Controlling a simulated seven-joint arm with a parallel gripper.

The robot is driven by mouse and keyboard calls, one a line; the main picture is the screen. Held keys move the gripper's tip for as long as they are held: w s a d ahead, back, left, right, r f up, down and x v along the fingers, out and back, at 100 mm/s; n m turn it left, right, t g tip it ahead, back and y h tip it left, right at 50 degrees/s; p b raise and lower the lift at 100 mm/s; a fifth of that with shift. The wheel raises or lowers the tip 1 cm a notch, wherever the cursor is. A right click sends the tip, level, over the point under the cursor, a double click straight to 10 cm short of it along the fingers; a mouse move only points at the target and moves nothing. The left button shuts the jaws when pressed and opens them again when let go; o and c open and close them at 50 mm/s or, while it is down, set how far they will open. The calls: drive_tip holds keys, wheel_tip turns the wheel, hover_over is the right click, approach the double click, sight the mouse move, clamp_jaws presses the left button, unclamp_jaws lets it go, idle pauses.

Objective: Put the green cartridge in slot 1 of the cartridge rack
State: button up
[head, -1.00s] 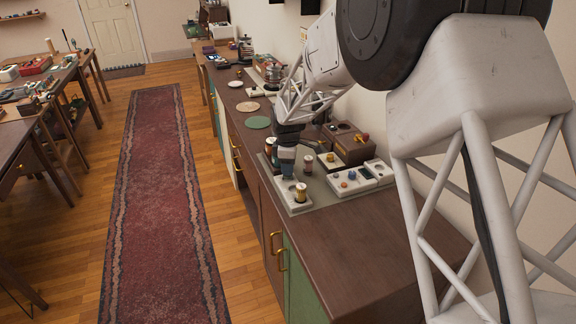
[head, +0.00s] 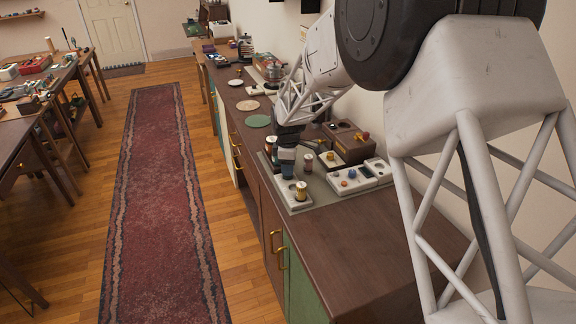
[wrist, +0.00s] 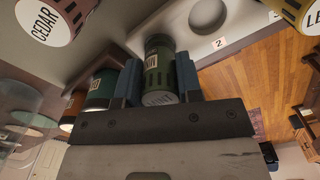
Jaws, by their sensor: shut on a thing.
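My gripper (head: 286,172) is shut on a green cartridge (wrist: 160,72), which sits between its two blue fingers in the wrist view. In the head view the fingers hide it. The cartridge rack (head: 300,207) is a pale block on the counter below and in front of the gripper. An empty round slot beside a "2" label (wrist: 219,43) lies right of the held cartridge. A yellow cartridge (head: 301,191) stands in the rack's near end. Slot 1 is not clearly visible, and I cannot tell whether the held cartridge touches the rack.
A red cartridge labelled CEDAR (wrist: 45,22) stands close by. A second green cartridge (wrist: 101,90) is just left of the fingers, with an orange one beyond. A pale panel with knobs (head: 350,181) and a brown box (head: 350,149) stand to the right. The near counter end is clear.

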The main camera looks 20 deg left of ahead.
drive_tip(key=shift+f, duration=0.5)
drive_tip(key=o, duration=1)
drive_tip(key=shift+r, duration=0.1)
drive_tip(key=shift+r, duration=3.65)
